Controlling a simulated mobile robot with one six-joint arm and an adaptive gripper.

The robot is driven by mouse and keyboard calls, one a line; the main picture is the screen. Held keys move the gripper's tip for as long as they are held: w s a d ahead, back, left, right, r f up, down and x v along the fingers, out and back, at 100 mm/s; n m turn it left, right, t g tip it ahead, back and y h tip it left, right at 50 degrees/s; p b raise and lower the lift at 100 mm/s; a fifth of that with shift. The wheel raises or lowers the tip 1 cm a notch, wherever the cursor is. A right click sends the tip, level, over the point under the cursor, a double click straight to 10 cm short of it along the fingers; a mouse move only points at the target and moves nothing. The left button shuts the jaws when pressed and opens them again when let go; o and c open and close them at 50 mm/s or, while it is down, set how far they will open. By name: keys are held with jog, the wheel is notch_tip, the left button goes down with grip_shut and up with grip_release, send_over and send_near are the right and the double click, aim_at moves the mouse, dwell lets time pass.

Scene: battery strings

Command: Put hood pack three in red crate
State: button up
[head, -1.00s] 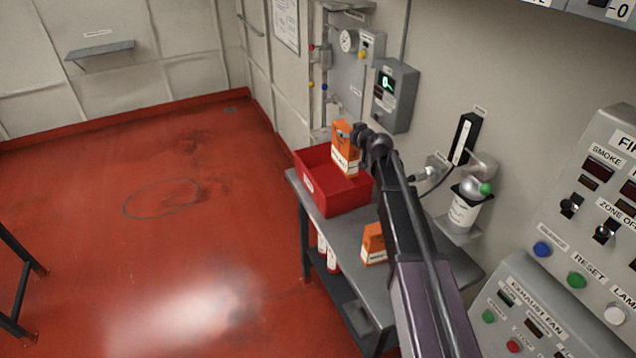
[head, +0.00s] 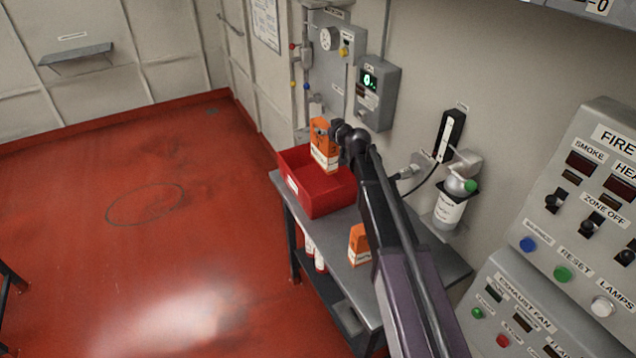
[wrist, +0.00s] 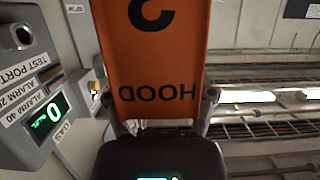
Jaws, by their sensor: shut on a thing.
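An orange hood pack (head: 324,153) with a white lower band is held upright by my gripper (head: 333,132), over the red crate (head: 322,199). In the wrist view the pack (wrist: 152,65) fills the middle, with "HOOD" upside down and a digit cut off by the frame edge. My gripper's fingers (wrist: 158,108) are closed on its sides. The crate is open-topped on the grey table, and the pack's lower end overlaps its opening in the head view. I cannot tell if the pack reaches below the rim. The crate's floor is hidden.
A second orange pack (head: 358,246) stands on the grey table (head: 342,236), nearer me than the crate and beside my arm. Wall boxes with a green display (head: 374,90) stand behind. White cylinders (head: 315,254) are on the lower shelf. Open floor lies to the left.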

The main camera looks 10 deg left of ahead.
aim_at(326, 154)
jog(key=shift+f+b, duration=3.1)
jog(key=shift+f, duration=0.1)
jog(key=shift+f+b, duration=1.8)
jog(key=shift+b, duration=0.1)
jog(key=shift+f+b, duration=0.6)
jog(key=o, duration=1.3)
jog(key=shift+c, duration=0.2)
jog(key=shift+r, duration=0.25)
